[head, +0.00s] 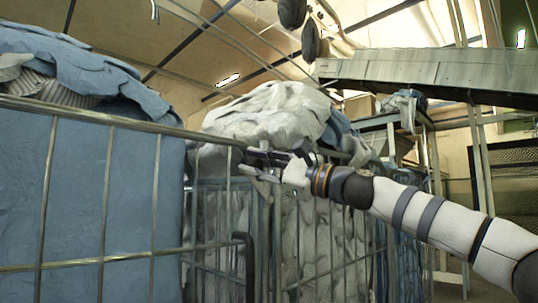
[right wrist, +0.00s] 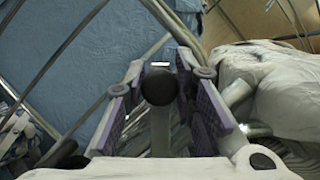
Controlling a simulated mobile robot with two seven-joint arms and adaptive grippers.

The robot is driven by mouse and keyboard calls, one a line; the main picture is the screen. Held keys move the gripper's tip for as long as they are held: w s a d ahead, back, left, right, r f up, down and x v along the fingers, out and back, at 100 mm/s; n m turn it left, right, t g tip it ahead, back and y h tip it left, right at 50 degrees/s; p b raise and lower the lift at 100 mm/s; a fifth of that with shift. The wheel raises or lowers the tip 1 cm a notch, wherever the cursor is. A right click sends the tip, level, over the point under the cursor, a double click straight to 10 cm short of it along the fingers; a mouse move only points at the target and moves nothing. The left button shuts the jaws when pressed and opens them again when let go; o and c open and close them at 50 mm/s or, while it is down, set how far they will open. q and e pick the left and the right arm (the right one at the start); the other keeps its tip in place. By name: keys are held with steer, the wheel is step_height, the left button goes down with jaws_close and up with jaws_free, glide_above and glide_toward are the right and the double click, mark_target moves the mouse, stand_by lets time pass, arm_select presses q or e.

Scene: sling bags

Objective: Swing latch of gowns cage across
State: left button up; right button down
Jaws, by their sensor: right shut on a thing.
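My right gripper (head: 262,166) is at the top corner where the blue-filled cage (head: 108,118) meets the cage of pale cloth behind it. In the right wrist view, its purple-padded fingers (right wrist: 162,100) stand on both sides of a dark round knob (right wrist: 158,87) on a grey bar, which looks like the latch. The gripper is shut on it. In the head view the latch is hidden by the fingers. Which cage the latch belongs to is hard to tell. My left gripper is not in view.
Blue cloth (head: 75,62) heaps above the left cage's rim. Pale cloth (head: 270,110) bulges over the middle cage, close behind the gripper. A dark curved bar (head: 250,265) stands at the left cage's edge. A metal conveyor (head: 430,72) runs overhead at right.

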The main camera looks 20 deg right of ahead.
steer(key=f+n, duration=0.1)
steer(key=a+f+n+g, duration=0.1)
steer(key=n, duration=0.1)
steer(key=shift+s+a+p, duration=0.2)
steer(key=shift+s+p, duration=0.15)
steer(key=shift+s+a+f+n+g, duration=0.15)
steer(key=shift+f+n+g, duration=0.15)
steer(key=shift+n, duration=0.25)
steer(key=shift+a+f+n+g, duration=0.2)
steer(key=shift+f+n, duration=0.15)
steer(key=shift+n, duration=0.2)
steer(key=shift+a+f+n+g+p, duration=0.2)
steer(key=shift+f+n+g+p, duration=0.25)
steer(key=shift+f+n, duration=0.6)
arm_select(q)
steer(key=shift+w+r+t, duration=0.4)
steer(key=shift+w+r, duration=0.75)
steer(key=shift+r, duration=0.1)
arm_select(e)
steer(key=shift+f+n+h, duration=0.3)
steer(key=shift+f+n, duration=0.65)
steer(key=shift+f, duration=0.15)
steer(key=c, duration=1.3)
jaws_free()
